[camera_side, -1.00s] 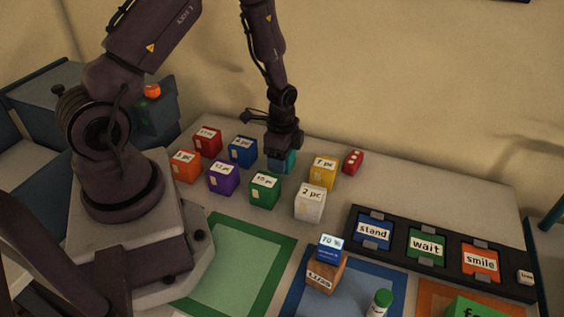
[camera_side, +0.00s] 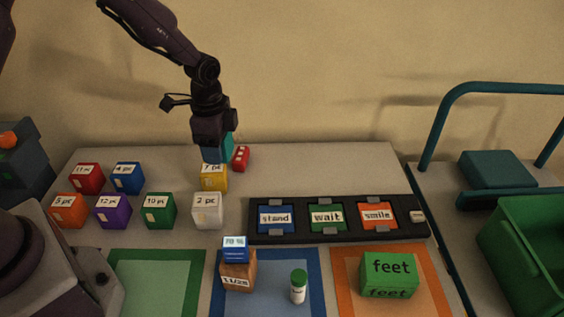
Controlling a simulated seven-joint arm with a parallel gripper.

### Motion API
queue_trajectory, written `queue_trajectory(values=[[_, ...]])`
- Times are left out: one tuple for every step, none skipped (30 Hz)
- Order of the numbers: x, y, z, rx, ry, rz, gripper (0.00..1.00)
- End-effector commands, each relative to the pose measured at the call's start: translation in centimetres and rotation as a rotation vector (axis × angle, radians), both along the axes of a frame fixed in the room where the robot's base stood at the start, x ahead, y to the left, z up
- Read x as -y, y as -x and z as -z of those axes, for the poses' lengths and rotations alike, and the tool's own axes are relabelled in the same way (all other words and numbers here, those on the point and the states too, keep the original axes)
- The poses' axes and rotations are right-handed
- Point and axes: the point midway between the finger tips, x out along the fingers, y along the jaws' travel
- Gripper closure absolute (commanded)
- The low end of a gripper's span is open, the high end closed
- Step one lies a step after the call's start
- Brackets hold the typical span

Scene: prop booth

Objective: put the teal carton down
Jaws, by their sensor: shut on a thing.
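The teal carton (camera_side: 226,150) is in my gripper (camera_side: 217,142), which points down with its fingers closed around the carton's upper part. The carton shows just above and behind the yellow "7 pc" carton (camera_side: 214,180) in the picture, left of a small red block (camera_side: 241,158). Whether its underside touches the table or hangs above it, I cannot tell. The dark fingers hide much of the carton.
Red (camera_side: 87,178), blue (camera_side: 127,178), orange (camera_side: 68,211), purple (camera_side: 113,211), green (camera_side: 160,211) and white (camera_side: 207,211) cartons stand nearby. A black card rack (camera_side: 340,235) lies to the right. The table (camera_side: 320,170) behind the rack is clear.

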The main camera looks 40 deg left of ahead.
Motion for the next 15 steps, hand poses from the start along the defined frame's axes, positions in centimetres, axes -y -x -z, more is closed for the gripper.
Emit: queue_trajectory(values=[[1.5,-1.1,-0.4,0.003,0.000,0.002,0.69],[2.2,-1.7,-0.7,0.003,0.001,-0.008,0.69],[2.9,-2.3,-1.1,0.003,0.001,-0.025,0.69],[3.2,-2.7,-1.4,0.001,0.001,-0.041,0.69],[3.4,-2.9,-1.6,-0.002,0.001,-0.063,0.69],[3.4,-3.3,-1.9,-0.005,0.000,-0.091,0.69],[3.3,-3.3,-2.1,-0.011,-0.002,-0.111,0.69],[3.3,-3.4,-2.2,-0.015,-0.002,-0.126,0.69],[3.2,-3.4,-2.0,-0.022,-0.003,-0.142,0.69],[3.2,-3.6,-1.9,-0.027,-0.004,-0.149,0.69],[3.2,-3.9,-1.8,-0.029,-0.004,-0.154,0.69],[3.3,-4.4,-1.5,-0.029,-0.004,-0.158,0.69],[3.3,-5.0,-1.2,-0.028,-0.003,-0.159,0.69],[3.3,-5.6,-0.9,-0.028,-0.004,-0.159,0.69],[3.3,-6.3,-0.5,-0.029,-0.004,-0.159,0.69]])
